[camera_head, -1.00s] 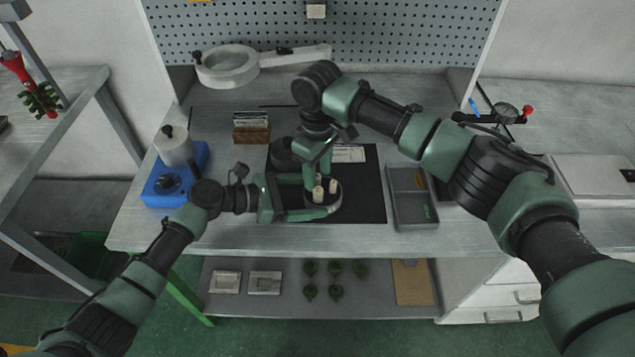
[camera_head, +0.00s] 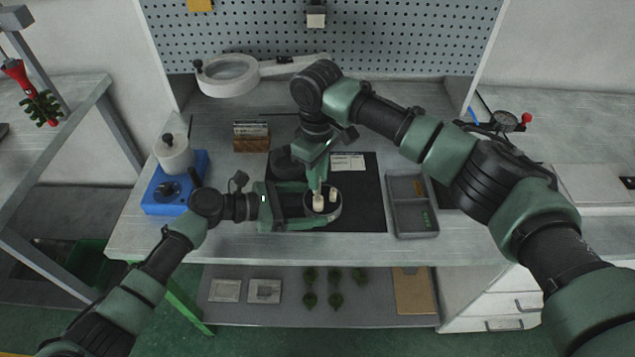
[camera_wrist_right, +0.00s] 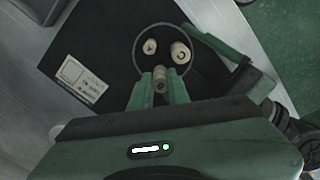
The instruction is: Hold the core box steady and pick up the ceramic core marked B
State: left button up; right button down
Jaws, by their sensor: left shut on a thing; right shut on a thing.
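The core box (camera_head: 339,210) is a round, dark-lined tub on the black mat. My left gripper (camera_head: 312,208) is shut on the box from the left, its fingers on either side of it. Pale cylindrical ceramic cores stand in the box; one free core (camera_wrist_right: 150,47) and another free core (camera_wrist_right: 180,52) show in the right wrist view. My right gripper (camera_wrist_right: 161,86) points down into the box and is shut on a third ceramic core (camera_wrist_right: 160,78), still low in the box. The marks on the core tops are too small to read surely.
A grey divided tray (camera_head: 412,232) lies right of the black mat (camera_head: 365,200). A white label card (camera_head: 348,162) lies behind the box. A blue-based device (camera_head: 175,190) stands at left, a ring magnifier (camera_head: 228,75) behind.

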pick_arm(q)
jog(key=shift+w, duration=0.1)
pick_arm(e)
notch_tip(320, 180, up, 8)
jog(key=shift+f, duration=0.2)
pick_arm(q)
jog(key=o, duration=0.9)
